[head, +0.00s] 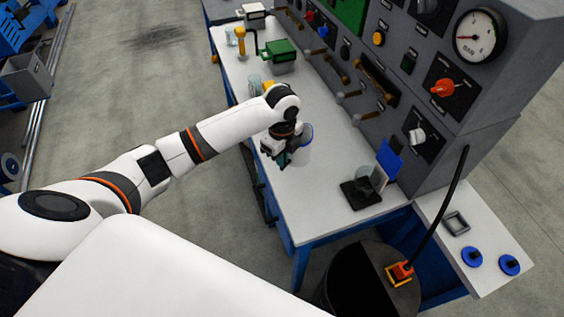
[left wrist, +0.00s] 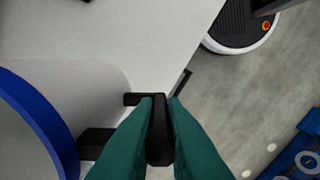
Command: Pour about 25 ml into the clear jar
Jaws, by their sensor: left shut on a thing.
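My left gripper (head: 281,157) is over the white bench and shut on the black handle of a pale jug (head: 303,150) with a blue rim. In the left wrist view the green fingers (left wrist: 160,105) close around the handle, and the jug's blue rim (left wrist: 45,110) shows at left. The jug looks about upright; its contents are hidden. A clear jar (head: 371,177) stands on a black scale-like base (head: 360,194), to the right of the jug and apart from it. My right gripper is not in view.
A grey panel with a gauge (head: 480,36), knobs and levers rises behind the bench (head: 318,212). A blue card (head: 389,158) stands by the jar. Another clear vessel (head: 255,84) and a green device (head: 281,57) are farther back. Bare bench lies between jug and jar.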

